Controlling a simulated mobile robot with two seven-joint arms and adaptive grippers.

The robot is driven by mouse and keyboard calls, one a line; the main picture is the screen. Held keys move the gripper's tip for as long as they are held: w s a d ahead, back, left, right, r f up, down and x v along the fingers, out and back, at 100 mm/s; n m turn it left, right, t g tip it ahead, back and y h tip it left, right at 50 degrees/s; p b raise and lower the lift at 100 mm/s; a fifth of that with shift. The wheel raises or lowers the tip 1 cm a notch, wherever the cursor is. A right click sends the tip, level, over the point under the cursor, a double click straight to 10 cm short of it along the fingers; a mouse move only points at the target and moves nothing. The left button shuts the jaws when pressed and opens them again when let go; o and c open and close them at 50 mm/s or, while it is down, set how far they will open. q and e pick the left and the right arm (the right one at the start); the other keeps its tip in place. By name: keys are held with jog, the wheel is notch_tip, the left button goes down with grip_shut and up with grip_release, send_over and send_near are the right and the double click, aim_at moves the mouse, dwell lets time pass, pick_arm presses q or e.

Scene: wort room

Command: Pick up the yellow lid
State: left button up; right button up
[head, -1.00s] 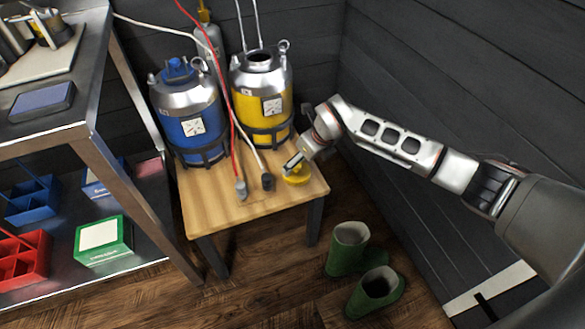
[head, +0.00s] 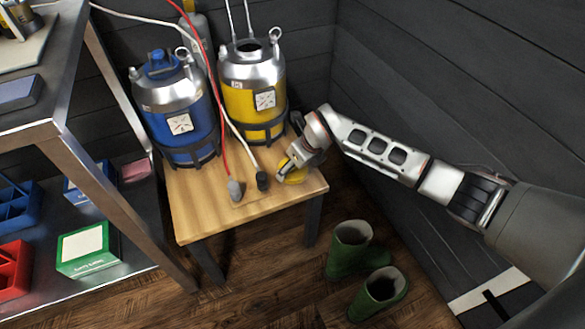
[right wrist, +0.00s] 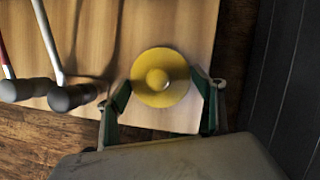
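The yellow lid (head: 294,178) lies on the wooden table near its right edge, in front of the yellow keg (head: 244,100). In the right wrist view the lid (right wrist: 160,77) is a round disc with a raised knob in its middle. My right gripper (right wrist: 160,82) is open, with one finger on each side of the lid and the fingertips close to its rim. Whether they touch it I cannot tell. In the head view the right gripper (head: 291,170) is low over the table and partly covers the lid. My left gripper is not in view.
The wooden table (head: 205,215) also bears a blue keg (head: 180,120) and two hose ends, grey (head: 235,190) and black (head: 262,181), left of the lid. A metal shelf (head: 90,165) stands at left. Green boots (head: 350,250) are on the floor. A dark wall is at right.

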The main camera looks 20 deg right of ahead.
jog(key=shift+s+f, duration=0.1)
jog(key=shift+c, duration=1.3)
